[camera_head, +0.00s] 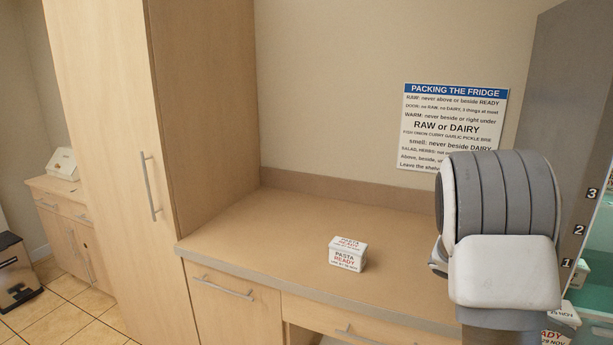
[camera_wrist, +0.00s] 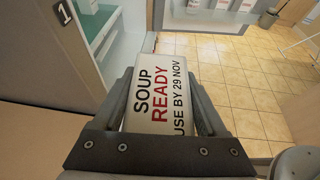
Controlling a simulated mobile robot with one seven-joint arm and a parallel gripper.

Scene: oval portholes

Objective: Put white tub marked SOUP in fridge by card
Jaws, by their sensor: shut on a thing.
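The white tub (camera_wrist: 158,92) reads SOUP READY, USE BY 29 NOV in the wrist view. My gripper (camera_wrist: 160,76) is shut on it, a finger on each side. The wrist view shows the fridge edge (camera_wrist: 68,50) by number 1, left of the tub. The card (camera_head: 453,128), PACKING THE FRIDGE, hangs on the wall, its lower right hidden.
A white PASTA READY tub (camera_head: 347,254) sits on the wooden counter (camera_head: 255,235). Clear counter surrounds it. A tall cupboard (camera_head: 110,130) stands at the left. The wrist view shows white items (camera_wrist: 222,5) on a rack at the top and open tiled floor (camera_wrist: 245,75).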

